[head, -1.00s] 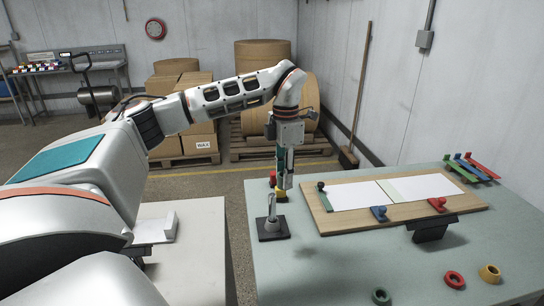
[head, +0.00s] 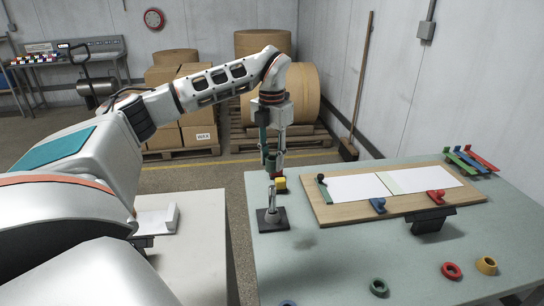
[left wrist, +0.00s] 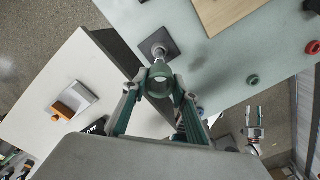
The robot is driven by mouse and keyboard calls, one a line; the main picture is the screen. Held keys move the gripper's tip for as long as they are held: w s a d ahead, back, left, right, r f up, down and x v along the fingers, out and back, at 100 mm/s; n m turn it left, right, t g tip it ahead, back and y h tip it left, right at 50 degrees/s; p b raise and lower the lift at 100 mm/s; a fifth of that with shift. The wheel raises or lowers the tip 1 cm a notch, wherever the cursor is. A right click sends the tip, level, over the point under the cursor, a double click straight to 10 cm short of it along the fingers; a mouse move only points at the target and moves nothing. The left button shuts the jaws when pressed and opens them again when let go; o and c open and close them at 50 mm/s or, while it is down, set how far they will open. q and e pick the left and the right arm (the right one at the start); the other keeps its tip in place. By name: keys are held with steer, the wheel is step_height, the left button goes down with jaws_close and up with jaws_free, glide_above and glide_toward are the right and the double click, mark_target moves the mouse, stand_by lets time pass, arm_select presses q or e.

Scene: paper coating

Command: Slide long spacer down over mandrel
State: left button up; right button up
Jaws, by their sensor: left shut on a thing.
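The long spacer (left wrist: 160,81) is a green ring-ended tube held between the fingertips of my left gripper (head: 273,160). The gripper is shut on it and points down above the table. The mandrel (head: 271,200) is a grey metal post standing on a black square base (head: 273,222) near the table's left edge. In the left wrist view the mandrel (left wrist: 159,50) shows just beyond the spacer, and the spacer looks apart from it. In the head view the fingers partly hide the spacer. My right gripper (left wrist: 254,116) shows small in the left wrist view, with its fingers apart.
A wooden board (head: 400,208) with white sheets and coloured handles lies to the right. Green (head: 379,287), red (head: 452,270) and yellow (head: 487,265) rings lie at the front right. A black stand (head: 430,222) is before the board.

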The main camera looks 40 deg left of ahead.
mark_target(272, 187)
arm_select(q)
step_height(272, 187, down, 3)
steer(key=shift+r+b, duration=0.2)
steer(key=shift+b, duration=0.2)
steer(key=shift+f, duration=0.6)
steer(key=shift+f+b, duration=0.35)
steer(key=shift+f, duration=0.1)
arm_select(e)
steer(key=shift+w+a+r+y, duration=0.2)
steer(key=shift+w+a, duration=0.05)
steer(key=shift+a, duration=0.2)
steer(key=shift+w+a+r+y, duration=0.2)
steer(key=shift+w+a, duration=0.05)
steer(key=shift+a, duration=0.2)
steer(key=shift+w+d+t, duration=0.1)
steer(key=shift+d+t, duration=0.15)
steer(key=shift+t, duration=0.05)
steer(key=shift+r, duration=0.15)
arm_select(q)
steer(key=shift+p, duration=0.55)
arm_select(e)
steer(key=shift+r, duration=0.35)
arm_select(q)
steer(key=shift+p, duration=0.5)
arm_select(e)
steer(key=shift+a+r, duration=0.1)
steer(key=shift+r, duration=0.3)
